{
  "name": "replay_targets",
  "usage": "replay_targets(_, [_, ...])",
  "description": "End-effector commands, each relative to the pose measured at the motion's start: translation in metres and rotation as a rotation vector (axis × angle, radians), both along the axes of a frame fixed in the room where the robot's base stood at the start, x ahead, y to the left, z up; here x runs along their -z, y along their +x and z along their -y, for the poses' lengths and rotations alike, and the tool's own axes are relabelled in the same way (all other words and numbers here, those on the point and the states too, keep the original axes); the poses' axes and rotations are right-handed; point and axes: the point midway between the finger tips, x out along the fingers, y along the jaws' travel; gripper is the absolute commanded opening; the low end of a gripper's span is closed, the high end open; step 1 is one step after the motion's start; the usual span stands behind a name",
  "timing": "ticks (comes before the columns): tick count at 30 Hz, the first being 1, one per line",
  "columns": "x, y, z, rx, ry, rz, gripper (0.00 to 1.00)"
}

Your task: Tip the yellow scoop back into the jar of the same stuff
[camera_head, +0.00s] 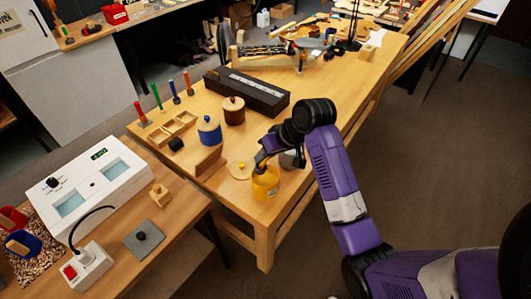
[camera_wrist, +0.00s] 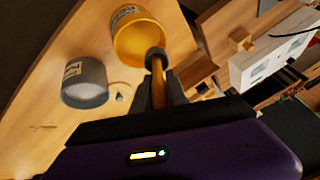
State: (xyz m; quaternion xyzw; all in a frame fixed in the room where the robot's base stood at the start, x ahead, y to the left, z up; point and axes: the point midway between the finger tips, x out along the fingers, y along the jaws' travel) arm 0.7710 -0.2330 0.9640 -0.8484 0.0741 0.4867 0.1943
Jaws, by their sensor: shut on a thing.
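A yellow jar (camera_head: 265,186) stands open near the front edge of the bench. It also shows in the wrist view (camera_wrist: 133,40), its label partly visible. My gripper (camera_head: 264,163) is just above the jar's mouth. The scoop's dark far end overlaps the jar's near rim in that view. I cannot tell whether it touches the jar or what it holds. A pale round lid with a yellow knob (camera_head: 240,169) lies left of the jar.
A grey jar (camera_wrist: 84,82) stands close to the yellow one, partly behind my arm in the head view. A blue jar (camera_head: 209,131), a brown jar (camera_head: 233,112) and a wooden block (camera_head: 209,160) stand farther back. A white scale (camera_head: 100,185) sits on the left table.

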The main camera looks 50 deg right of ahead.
Motion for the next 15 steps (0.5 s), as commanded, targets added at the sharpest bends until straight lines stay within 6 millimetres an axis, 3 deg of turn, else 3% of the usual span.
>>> replay_targets(9, [-0.009, 0.014, -0.008, -0.003, -0.189, -0.26, 0.0])
replay_targets(15, [-0.026, 0.012, -0.008, 0.001, -0.184, -0.262, 0.0])
